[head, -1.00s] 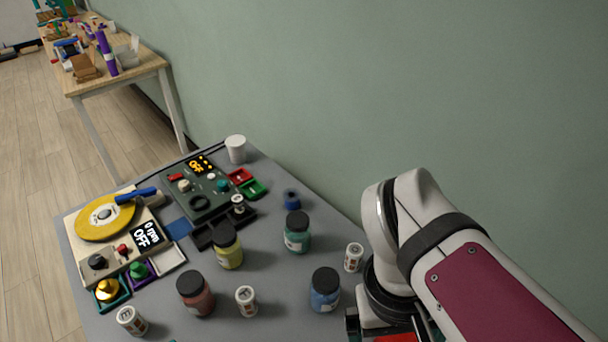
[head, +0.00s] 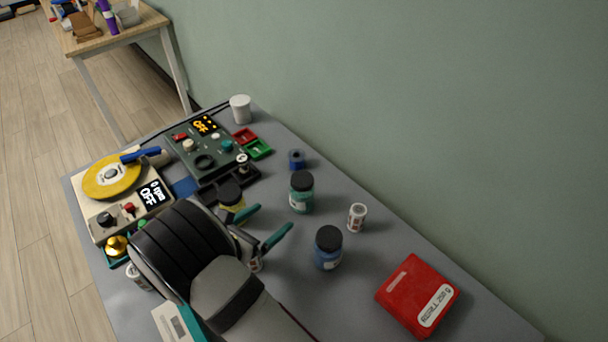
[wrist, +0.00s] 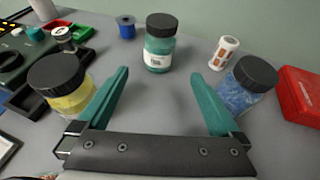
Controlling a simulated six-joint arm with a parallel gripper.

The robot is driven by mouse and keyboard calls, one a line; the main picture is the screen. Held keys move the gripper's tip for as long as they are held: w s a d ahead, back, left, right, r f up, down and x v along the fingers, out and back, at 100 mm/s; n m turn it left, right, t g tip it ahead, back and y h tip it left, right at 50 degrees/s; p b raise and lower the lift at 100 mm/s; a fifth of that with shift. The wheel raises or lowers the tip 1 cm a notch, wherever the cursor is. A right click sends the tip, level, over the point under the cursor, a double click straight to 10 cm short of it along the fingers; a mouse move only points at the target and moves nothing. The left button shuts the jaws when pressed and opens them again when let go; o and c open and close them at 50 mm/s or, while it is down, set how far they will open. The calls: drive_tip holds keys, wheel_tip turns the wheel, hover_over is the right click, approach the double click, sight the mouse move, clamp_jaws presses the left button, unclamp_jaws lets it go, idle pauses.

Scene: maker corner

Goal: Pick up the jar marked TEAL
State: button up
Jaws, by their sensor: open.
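The teal jar (head: 301,193) has a black lid and a pale label, and stands upright on the grey table. In the wrist view the teal jar (wrist: 160,46) stands beyond my fingertips, roughly centred between them. My gripper (head: 268,222) is open and empty, with teal fingers. In the wrist view my gripper (wrist: 160,88) points toward the jar without touching it. The label's writing is too small to read surely.
A yellow jar (wrist: 72,102) stands close by my left finger, and a blue jar (wrist: 240,92) by the right one. A small white canister (head: 357,217) and a blue spool (head: 296,159) flank the teal jar. A red case (head: 418,294) lies at right.

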sight(302, 192)
drive_tip(key=x, duration=1)
drive_tip(key=r+x, duration=0.1)
drive_tip(key=x, duration=0.4)
drive_tip(key=shift+w+d+f, duration=0.1)
drive_tip(key=shift+w, duration=0.1)
drive_tip(key=c, duration=1.6)
